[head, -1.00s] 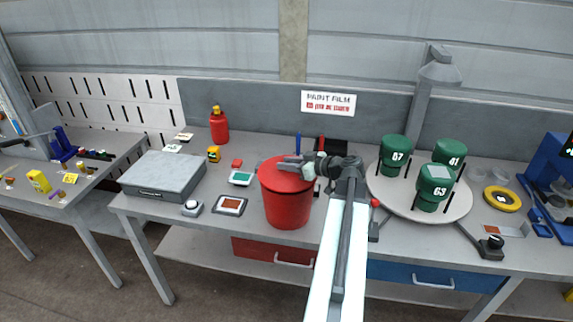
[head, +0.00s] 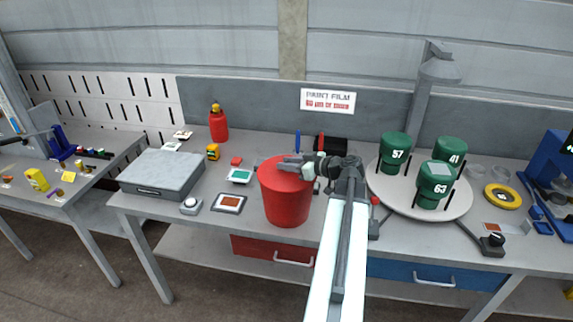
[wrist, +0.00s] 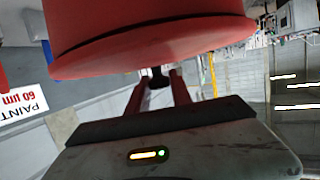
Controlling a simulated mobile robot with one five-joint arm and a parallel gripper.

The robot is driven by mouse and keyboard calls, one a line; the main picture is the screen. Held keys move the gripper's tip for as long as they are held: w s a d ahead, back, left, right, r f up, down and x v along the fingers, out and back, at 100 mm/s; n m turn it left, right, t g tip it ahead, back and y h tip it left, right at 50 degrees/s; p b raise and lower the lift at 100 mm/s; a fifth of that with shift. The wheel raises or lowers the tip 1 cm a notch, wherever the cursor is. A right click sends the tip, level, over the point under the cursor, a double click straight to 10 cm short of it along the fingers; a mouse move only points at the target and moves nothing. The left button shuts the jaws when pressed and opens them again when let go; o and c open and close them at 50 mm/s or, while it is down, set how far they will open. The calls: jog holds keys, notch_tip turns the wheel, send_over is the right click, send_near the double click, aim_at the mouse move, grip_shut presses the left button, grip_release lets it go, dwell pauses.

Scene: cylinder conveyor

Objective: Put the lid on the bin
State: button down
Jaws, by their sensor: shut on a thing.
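The red bin (head: 287,204) stands upright on the grey bench, near its front edge at the middle of the head view. The red lid (head: 279,172) lies across the bin's top; I cannot tell whether it is fully seated. In the wrist view, which is upside down, the lid (wrist: 150,52) is a wide red disc with a dark knob (wrist: 157,72). The gripper partly hides the lid's top in the head view.
A round turntable (head: 396,201) with several green cans stands close on the right. A red bottle (head: 218,124) and a grey case (head: 161,173) are on the left. Small swatch cards (head: 229,203) lie left of the bin. A black roller (head: 333,146) lies behind my gripper.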

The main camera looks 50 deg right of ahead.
jog(key=shift+f, duration=0.25)
jog(key=c, duration=1.1)
grip_release()
jog(key=shift+r, duration=0.1)
jog(key=shift+o, duration=0.2)
jog(key=p+v, duration=0.2)
jog(key=v, duration=0.6)
jog(key=shift+w, duration=0.1)
